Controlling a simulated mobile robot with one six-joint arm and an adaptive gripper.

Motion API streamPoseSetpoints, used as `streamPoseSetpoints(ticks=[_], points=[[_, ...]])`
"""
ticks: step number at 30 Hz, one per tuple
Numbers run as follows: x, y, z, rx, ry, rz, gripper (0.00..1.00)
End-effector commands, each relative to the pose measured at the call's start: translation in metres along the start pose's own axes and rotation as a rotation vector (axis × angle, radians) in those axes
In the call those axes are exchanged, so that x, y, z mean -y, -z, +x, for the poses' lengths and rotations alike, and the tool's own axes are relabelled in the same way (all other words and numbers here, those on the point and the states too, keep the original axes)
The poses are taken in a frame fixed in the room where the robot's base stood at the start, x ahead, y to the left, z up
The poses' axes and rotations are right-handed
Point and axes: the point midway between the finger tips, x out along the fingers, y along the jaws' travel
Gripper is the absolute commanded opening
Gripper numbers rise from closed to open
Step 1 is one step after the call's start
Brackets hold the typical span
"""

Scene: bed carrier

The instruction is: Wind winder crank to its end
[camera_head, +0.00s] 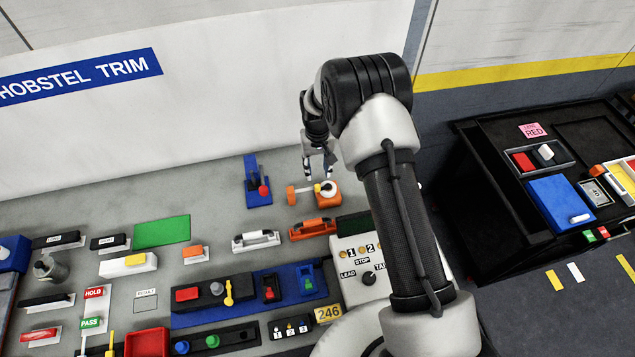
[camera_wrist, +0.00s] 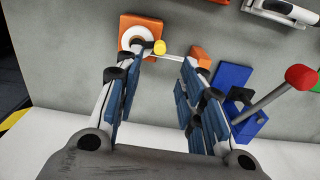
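The winder (camera_head: 330,199) is an orange block with a white round drum on top, on the grey panel below my gripper in the head view. It also shows at the top of the wrist view (camera_wrist: 127,21). Its crank has a yellow knob (camera_wrist: 160,47), on the drum's side towards a small orange block (camera_wrist: 201,56). A thin pale line runs between the drum side and that block. My gripper (camera_head: 318,173) points down above the winder. In the wrist view its fingers (camera_wrist: 158,80) are apart and empty, with the knob beyond the gap; contact is not visible.
A blue lever stand (camera_head: 256,189) with a red knob (camera_wrist: 301,77) stands close beside the small orange block. An orange-handled tool (camera_head: 312,229) lies in front of the winder. The white wall (camera_head: 200,110) rises behind.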

Motion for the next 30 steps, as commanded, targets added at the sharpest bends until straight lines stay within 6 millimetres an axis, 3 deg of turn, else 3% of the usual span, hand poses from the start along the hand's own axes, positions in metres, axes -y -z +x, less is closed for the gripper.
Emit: streamPoseSetpoints(ticks=[6, 12, 18, 26, 30], points=[[0.000, -0.001, 0.048, 0.004, 0.000, 0.000, 0.36], [0.000, -0.001, 0.078, 0.002, 0.000, 0.000, 0.36], [0.000, 0.000, 0.090, 0.000, 0.000, 0.000, 0.36], [0.000, 0.000, 0.090, 0.000, 0.000, 0.000, 0.36], [0.000, 0.000, 0.090, 0.000, 0.000, 0.000, 0.27]])
